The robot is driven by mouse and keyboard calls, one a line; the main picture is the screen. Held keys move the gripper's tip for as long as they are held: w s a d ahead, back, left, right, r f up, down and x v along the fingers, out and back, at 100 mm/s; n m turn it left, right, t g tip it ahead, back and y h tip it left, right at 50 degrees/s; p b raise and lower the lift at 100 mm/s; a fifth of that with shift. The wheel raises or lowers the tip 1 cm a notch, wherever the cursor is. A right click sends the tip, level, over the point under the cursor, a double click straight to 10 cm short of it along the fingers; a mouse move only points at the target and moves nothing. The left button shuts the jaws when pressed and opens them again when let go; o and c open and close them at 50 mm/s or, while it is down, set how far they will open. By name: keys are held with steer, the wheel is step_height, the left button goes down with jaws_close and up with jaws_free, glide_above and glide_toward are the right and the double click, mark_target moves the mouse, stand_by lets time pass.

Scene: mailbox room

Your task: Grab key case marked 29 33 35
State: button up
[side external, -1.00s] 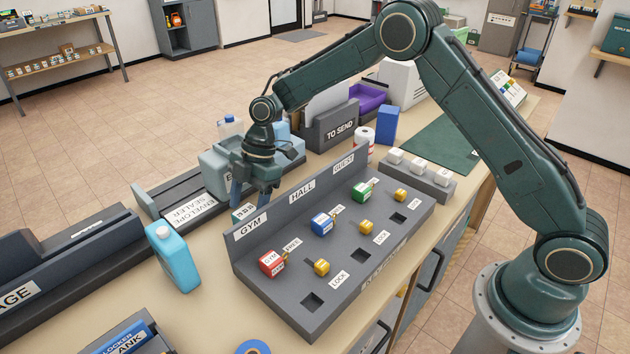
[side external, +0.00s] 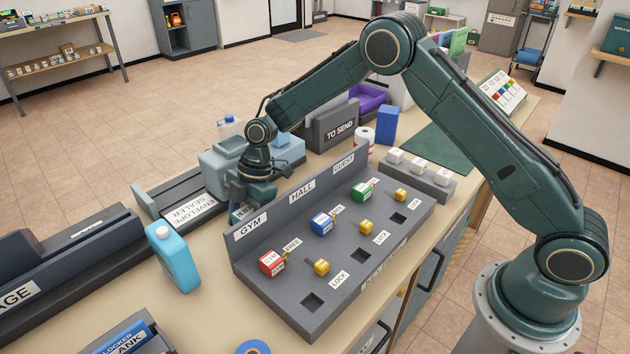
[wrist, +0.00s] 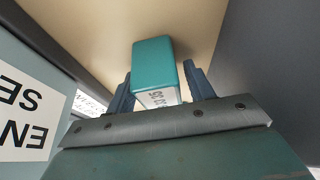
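A teal key case (wrist: 154,58) stands on the bench in the wrist view, with a white label on its near side. The label is partly hidden and only its last digits, like 35, show. My gripper (wrist: 158,80) is low over the case, one blue finger on each side of it. The fingers look open, with a small gap at the right side. In the side external view my gripper (side external: 243,207) is down behind the GYM end of the grey key board (side external: 290,262). The case is mostly hidden there.
The board's upright back panel is close to the right of my gripper. A blue bottle (side external: 174,260) stands nearer the camera. Bench between bottle and board is clear.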

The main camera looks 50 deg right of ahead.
mark_target(242, 213)
steer(key=c, duration=0.8)
steer(key=shift+r, duration=0.2)
step_height(242, 213, up, 20)
steer(key=shift+f, duration=0.15)
stand_by(0.5)
